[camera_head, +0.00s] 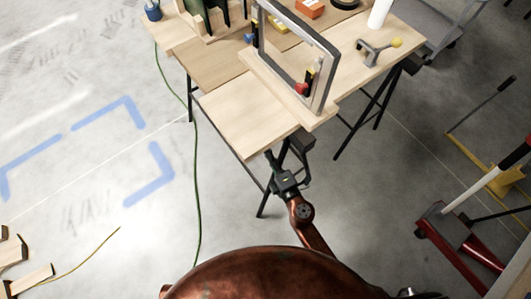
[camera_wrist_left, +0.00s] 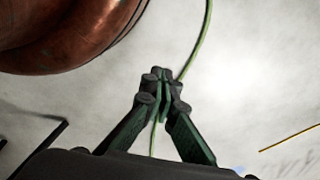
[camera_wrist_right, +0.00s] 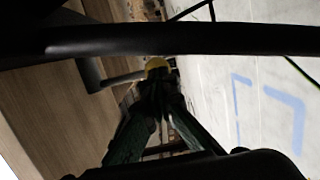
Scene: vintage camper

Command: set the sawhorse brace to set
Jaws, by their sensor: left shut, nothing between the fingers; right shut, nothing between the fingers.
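My right gripper (camera_head: 271,157) is at the front edge of the workbench, beside the black sawhorse legs (camera_head: 265,200). The right wrist view shows its shut, empty fingers (camera_wrist_right: 159,88) under the wooden top. A yellow knob (camera_wrist_right: 157,63) on a short grey rod (camera_wrist_right: 122,78), seemingly the brace lever, lies just beyond the fingertips; I cannot tell whether they touch it. A thick black bar (camera_wrist_right: 220,39) crosses in front. My left gripper (camera_wrist_left: 163,85) is shut and empty over the floor, in the left wrist view only.
A green cable (camera_head: 196,170) runs along the floor at left. A red stand (camera_head: 455,240) and a yellow tool (camera_head: 485,170) are at right. Floor at left is mostly clear.

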